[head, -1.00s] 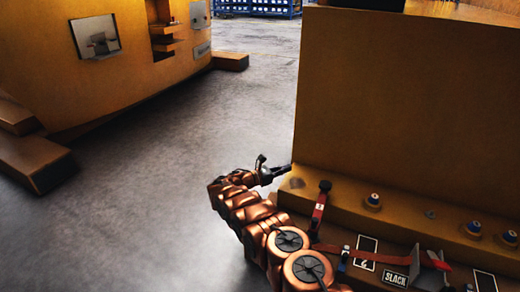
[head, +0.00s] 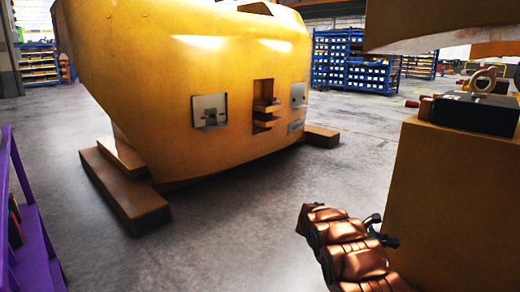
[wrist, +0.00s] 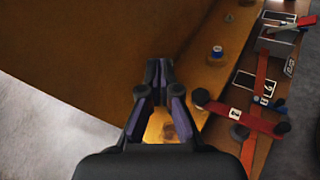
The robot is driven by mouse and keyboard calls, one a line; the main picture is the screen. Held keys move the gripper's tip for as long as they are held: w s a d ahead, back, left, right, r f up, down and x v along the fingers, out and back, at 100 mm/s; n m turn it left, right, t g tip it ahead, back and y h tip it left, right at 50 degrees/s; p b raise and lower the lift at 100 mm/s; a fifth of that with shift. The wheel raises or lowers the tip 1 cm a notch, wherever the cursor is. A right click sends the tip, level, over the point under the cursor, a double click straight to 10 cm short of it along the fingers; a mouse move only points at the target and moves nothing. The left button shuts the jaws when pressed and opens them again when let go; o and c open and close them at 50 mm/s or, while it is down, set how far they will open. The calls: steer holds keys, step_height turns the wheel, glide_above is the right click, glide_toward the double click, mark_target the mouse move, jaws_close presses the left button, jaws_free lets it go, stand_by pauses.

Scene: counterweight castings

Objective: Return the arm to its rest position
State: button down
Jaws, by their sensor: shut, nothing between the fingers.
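My arm, with copper-coloured covers, shows at the lower right of the head view. My gripper (head: 378,232) is at its far end, dark and small there, beside the left side of the near yellow casting (head: 440,200). In the wrist view my gripper (wrist: 160,80) points ahead with its dark fingers close together at the tips and nothing between them. The near casting's yellow side (wrist: 100,50) fills the area ahead of and left of the fingers. Whether the gripper touches it I cannot tell.
The casting's ledge carries a red lever (wrist: 238,115), a blue-topped knob (wrist: 216,53) and labels close to my gripper's right. A large yellow casting (head: 190,70) stands on wooden blocks (head: 125,190). A purple shelf (head: 30,230) is at the left edge. Open floor (head: 240,220) lies between.

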steer(key=s+a+r+m+g+y+p, duration=0.1)
steer(key=s+a+r+m+y+p, duration=0.25)
steer(key=s+r+p, duration=0.65)
steer(key=s+a+r+m+g+y+p, duration=0.1)
steer(key=s+a+r+m+y+p, duration=0.4)
steer(key=s+r, duration=0.95)
steer(key=s+a+r+m+y+p, duration=0.1)
steer(key=s+a+r+y+p, duration=0.1)
steer(key=s+a+r+p, duration=0.3)
steer(key=s+a+r+m+t+y+p, duration=0.1)
steer(key=s+a+r+m+y+p, duration=0.1)
steer(key=s+a+r+p, duration=0.4)
steer(key=s+a+r+m+y+p, duration=0.2)
steer(key=s+a+r+p, duration=0.3)
steer(key=s, duration=0.9)
step_height(320, 180, up, 3)
steer(key=p, duration=0.3)
steer(key=shift+a+f+p, duration=0.15)
steer(key=shift+p, duration=0.15)
steer(key=shift+a+m, duration=0.1)
steer(key=shift+m, duration=0.15)
